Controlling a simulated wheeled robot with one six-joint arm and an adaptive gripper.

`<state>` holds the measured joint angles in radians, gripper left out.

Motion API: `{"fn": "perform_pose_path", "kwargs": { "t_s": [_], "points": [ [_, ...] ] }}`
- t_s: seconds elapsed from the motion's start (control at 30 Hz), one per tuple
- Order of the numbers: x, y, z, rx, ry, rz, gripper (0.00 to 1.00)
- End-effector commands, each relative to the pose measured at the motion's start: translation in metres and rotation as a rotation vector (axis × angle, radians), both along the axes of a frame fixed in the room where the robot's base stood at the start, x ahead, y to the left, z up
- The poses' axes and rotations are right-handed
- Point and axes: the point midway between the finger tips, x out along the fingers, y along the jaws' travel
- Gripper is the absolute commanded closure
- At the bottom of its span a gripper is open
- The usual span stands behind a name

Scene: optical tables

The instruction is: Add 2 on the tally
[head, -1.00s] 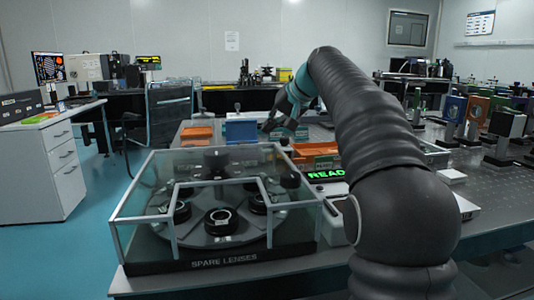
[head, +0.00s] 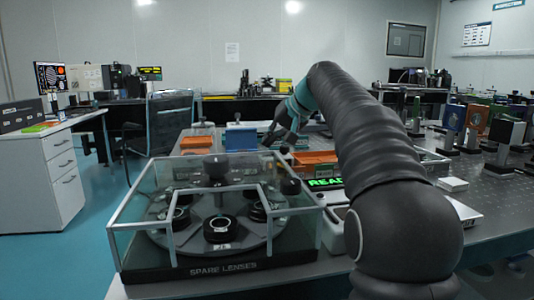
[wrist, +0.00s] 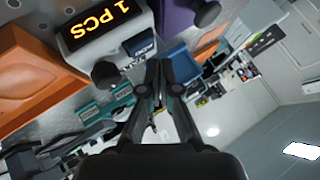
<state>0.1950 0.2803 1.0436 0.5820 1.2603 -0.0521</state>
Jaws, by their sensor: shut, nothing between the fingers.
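In the wrist view a small white unit has a dark display (wrist: 95,22) reading "1 PCS" in yellow. A dark blue label (wrist: 140,47) with partly legible lettering is beside it. A dark round knob (wrist: 105,75) stands near the unit's edge, left of my fingers. My gripper (wrist: 162,62) is shut and empty; its fingertips appear close to the unit, but I cannot tell whether they touch anything. In the head view my gripper (head: 276,139) is small, beyond the lens case and right of a blue box (head: 241,138). The "1 PCS" display cannot be made out there.
A glass case labelled "SPARE LENSES" (head: 223,267) fills the near table. A green-lit display (head: 326,183), partly hidden by my arm, is behind it. Orange trays (head: 197,143) (wrist: 35,70) lie nearby. Optical mounts (head: 455,117) crowd the right side.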

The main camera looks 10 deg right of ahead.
Motion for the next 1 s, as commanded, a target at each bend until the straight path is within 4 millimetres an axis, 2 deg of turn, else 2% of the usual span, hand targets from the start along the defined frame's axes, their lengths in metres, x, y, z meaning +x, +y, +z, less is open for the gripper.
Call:
{"fn": "perform_pose_path", "kwargs": {
  "t_s": [0.63,1.0],
  "points": [
    [0.0,0.0001,-0.0002,0.0,0.0,0.0,1.0],
    [-0.0001,0.0,-0.0087,0.0,0.0,0.0,1.0]
  ]
}}
